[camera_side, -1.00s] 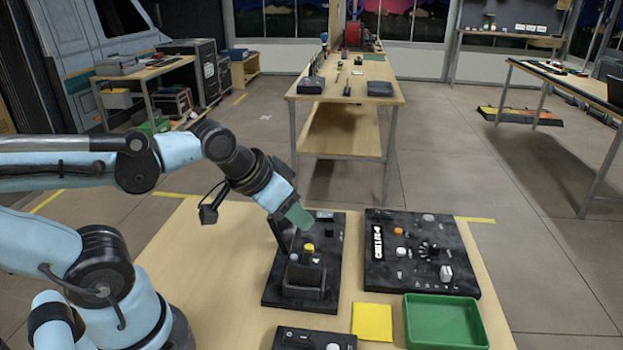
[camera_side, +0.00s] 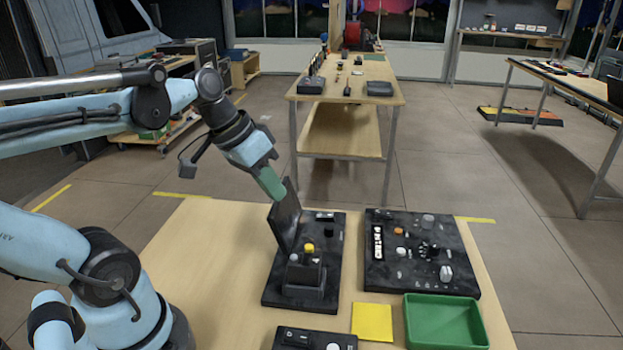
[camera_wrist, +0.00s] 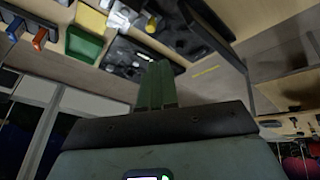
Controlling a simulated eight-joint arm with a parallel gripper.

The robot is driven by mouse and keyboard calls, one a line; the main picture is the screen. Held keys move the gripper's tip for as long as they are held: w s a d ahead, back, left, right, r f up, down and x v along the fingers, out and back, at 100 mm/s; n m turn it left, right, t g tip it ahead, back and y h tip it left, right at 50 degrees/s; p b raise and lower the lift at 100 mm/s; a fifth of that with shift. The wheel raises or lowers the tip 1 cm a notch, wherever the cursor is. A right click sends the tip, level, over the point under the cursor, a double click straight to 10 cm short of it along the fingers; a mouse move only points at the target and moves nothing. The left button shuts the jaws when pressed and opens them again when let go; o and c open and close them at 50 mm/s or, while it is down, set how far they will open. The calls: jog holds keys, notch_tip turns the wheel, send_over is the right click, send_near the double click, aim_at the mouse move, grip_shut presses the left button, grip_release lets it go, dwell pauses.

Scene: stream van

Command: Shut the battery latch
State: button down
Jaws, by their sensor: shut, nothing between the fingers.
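A black panel (camera_side: 274,289) lies on the wooden table with a tall black flap (camera_side: 286,216) standing up from its left side, open and tilted slightly. It looks like the battery latch, though no label is readable. A black block with grey and yellow knobs (camera_side: 309,248) sits beside the flap. My gripper (camera_side: 276,193) is shut and empty, its green fingers at the flap's upper left edge; I cannot tell whether they touch. In the wrist view the shut fingers (camera_wrist: 157,88) point toward the panels, with a dark upright plate (camera_wrist: 208,28) to their right.
A second black panel (camera_side: 375,272) with knobs and switches lies to the right. A green tray (camera_side: 445,322), a yellow pad (camera_side: 372,322) and a small black switch box (camera_side: 312,340) are at the front. The table's left part is bare.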

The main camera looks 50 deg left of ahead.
jog(key=a+f+h, duration=0.1)
jog(key=f, duration=0.1)
jog(key=a+f+h, duration=0.1)
jog(key=a+h, duration=0.1)
jog(key=shift+s+a+f, duration=0.2)
jog(key=shift+s+f, duration=0.2)
dwell(0.5)
jog(key=shift+x, duration=4.95)
jog(key=shift+w+r, duration=0.1)
jog(key=shift+w, duration=0.05)
